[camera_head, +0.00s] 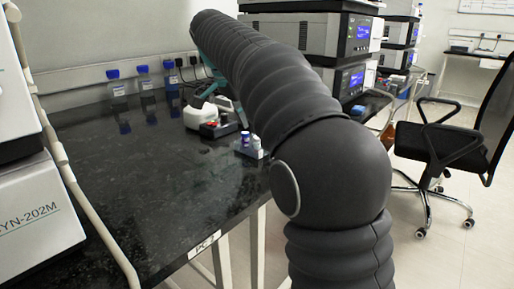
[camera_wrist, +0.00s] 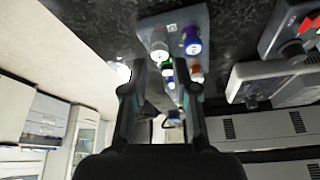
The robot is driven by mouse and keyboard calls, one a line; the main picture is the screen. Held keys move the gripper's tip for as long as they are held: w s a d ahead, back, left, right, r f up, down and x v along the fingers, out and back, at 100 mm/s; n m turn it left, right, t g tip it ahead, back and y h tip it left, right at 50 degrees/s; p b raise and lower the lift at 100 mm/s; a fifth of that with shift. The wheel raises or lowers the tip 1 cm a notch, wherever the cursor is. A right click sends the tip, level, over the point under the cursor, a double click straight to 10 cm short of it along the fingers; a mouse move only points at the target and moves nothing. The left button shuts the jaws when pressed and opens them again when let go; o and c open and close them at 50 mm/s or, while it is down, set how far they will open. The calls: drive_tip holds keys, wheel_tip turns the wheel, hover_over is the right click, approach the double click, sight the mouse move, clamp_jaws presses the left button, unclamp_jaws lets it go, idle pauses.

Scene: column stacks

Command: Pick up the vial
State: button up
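In the wrist view several small vials stand at a grey rack. A white-capped vial (camera_wrist: 160,50) shows just beyond my gripper (camera_wrist: 160,68), near the line between its fingertips. My gripper is open, with a clear gap between its fingers. A blue vial (camera_wrist: 192,42) is right of the white-capped one. My arm hides most of my gripper there.
The black bench (camera_head: 150,170) is clear at its middle. A white device with a dark front (camera_head: 210,128) stands close to the rack. Blue-capped bottles (camera_head: 115,85) line the back wall. Stacked grey instruments (camera_head: 305,40) stand behind my arm. An office chair (camera_head: 440,140) is at the right.

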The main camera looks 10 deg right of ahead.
drive_tip(key=shift+d+b+x, duration=0.2)
drive_tip(key=shift+b+x, duration=0.3)
drive_tip(key=shift+x, duration=1.85)
drive_tip(key=shift+w, duration=0.1)
drive_tip(key=c, duration=0.5)
drive_tip(key=shift+r, duration=0.1)
drive_tip(key=shift+r, duration=0.45)
wheel_tip(320, 180, up, 4)
drive_tip(key=shift+f+p, duration=0.15)
drive_tip(key=shift+p, duration=0.65)
drive_tip(key=d+r, duration=0.2)
drive_tip(key=d, duration=0.1)
drive_tip(key=s+d+r+p, duration=0.1)
drive_tip(key=d+r, duration=0.1)
drive_tip(key=d, duration=0.2)
drive_tip(key=s+d+r, duration=0.1)
drive_tip(key=d+r, duration=0.1)
drive_tip(key=d, duration=0.2)
drive_tip(key=shift+d+r, duration=0.15)
drive_tip(key=shift+d, duration=0.1)
drive_tip(key=shift+o, duration=0.4)
